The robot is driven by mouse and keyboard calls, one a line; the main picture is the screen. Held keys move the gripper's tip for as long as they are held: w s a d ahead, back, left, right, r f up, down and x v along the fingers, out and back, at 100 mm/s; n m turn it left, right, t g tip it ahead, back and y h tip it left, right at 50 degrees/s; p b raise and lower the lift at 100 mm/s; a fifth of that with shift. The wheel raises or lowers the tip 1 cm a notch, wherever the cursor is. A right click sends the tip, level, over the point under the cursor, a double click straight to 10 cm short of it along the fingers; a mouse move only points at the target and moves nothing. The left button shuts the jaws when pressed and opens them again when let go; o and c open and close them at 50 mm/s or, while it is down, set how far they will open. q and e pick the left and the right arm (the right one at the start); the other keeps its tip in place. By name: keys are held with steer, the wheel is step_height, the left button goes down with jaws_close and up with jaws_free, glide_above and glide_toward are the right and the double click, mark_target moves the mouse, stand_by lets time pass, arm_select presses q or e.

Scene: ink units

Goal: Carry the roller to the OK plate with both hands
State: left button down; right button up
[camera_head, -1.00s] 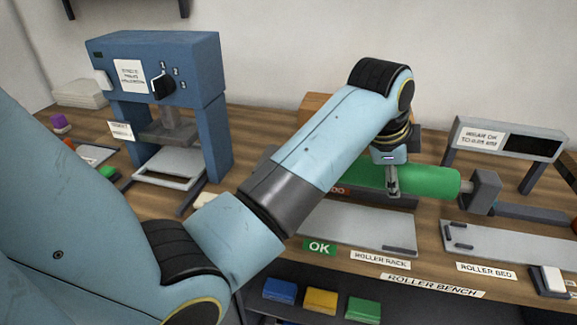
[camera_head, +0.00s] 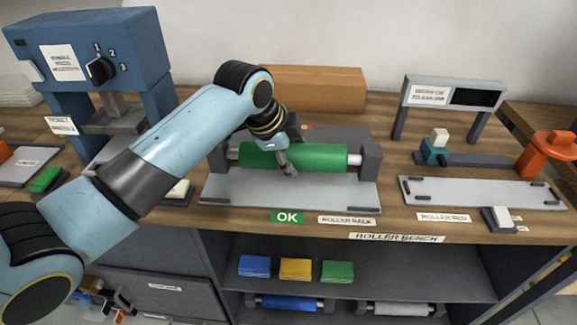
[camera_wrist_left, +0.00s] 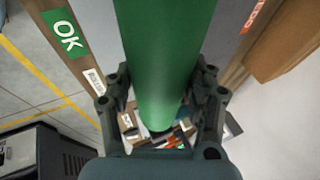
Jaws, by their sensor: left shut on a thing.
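The green roller (camera_head: 320,158) lies level between the two dark end blocks of the roller rack, with its pale right shaft end at the right block. It also shows large in the left wrist view (camera_wrist_left: 158,60). My left gripper (camera_head: 287,165) is shut on the roller near its middle, with a finger on each side in the left wrist view. The green OK label (camera_head: 287,217) is on the bench edge in front of the grey plate (camera_head: 290,192), and shows in the left wrist view (camera_wrist_left: 68,38). My right gripper is not in view.
A blue press (camera_head: 90,45) stands at the left and a brown box (camera_head: 320,88) behind the rack. A shelf below holds colored blocks (camera_head: 295,269) and other rollers (camera_head: 290,302).

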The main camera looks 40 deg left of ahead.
arm_select(q)
steer(key=shift+s+a, duration=0.1)
steer(key=shift+a, duration=0.15)
steer(key=shift+f, duration=0.3)
step_height(320, 180, down, 3)
steer(key=shift+f, duration=0.25)
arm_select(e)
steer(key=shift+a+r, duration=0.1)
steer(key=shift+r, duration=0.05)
arm_select(q)
steer(key=shift+f, duration=0.15)
steer(key=shift+c, duration=2.2)
jaws_free()
steer(key=shift+s, duration=0.1)
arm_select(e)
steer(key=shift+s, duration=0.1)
